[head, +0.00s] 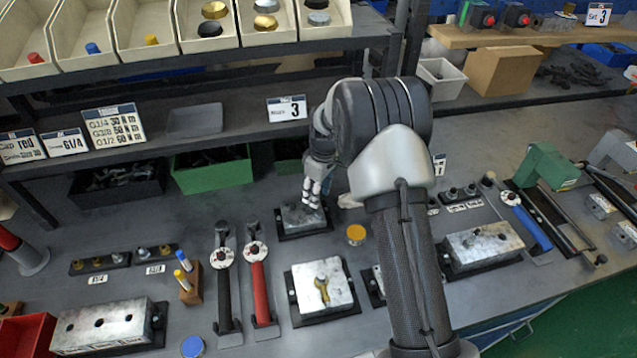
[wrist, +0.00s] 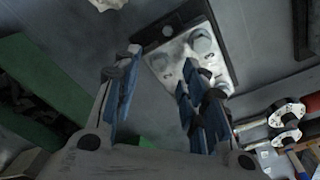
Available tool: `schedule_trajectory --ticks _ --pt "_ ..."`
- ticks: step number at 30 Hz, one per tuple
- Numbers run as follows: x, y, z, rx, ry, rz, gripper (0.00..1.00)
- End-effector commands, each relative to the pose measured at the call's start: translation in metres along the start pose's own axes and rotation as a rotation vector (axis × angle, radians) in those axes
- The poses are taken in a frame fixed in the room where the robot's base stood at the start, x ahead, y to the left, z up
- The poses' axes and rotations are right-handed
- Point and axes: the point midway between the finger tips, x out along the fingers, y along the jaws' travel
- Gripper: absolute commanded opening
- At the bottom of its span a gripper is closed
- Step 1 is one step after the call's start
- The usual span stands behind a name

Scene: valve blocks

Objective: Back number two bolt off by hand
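The small metal block (head: 300,217) sits on a dark base plate in the middle of the bench in the head view. It also shows at the top of the wrist view (wrist: 178,57), with a round bolt head (wrist: 203,40) near its far corner. Small dark marks show on its face, too blurred to read, so I cannot tell which bolt is number two. My gripper (head: 313,197) is just above this block, pointing down. In the wrist view its fingers (wrist: 160,68) are apart with nothing between them. The right fingers hide part of the block.
A larger block with a brass fitting (head: 322,285) stands in front, with a yellow cap (head: 356,234) beside it. Black and red torque wrenches (head: 259,285) lie to the left. A green bin (head: 212,172) and the shelf edge are close behind my gripper.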

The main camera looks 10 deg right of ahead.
Motion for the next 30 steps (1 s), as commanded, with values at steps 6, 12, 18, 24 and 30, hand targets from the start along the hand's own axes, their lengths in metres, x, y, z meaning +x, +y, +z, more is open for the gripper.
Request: schedule_trajectory --ticks 6,12,18,24,30 --pt "0.020 0.000 0.000 0.000 0.001 0.000 0.39" --pt "0.022 0.000 0.000 0.000 0.001 0.001 0.39" --pt "0.022 0.000 0.000 0.000 0.001 0.001 0.34" --pt "0.022 0.000 0.000 0.000 0.001 0.001 0.21" --pt "0.022 0.000 0.000 0.000 0.001 0.001 0.08"
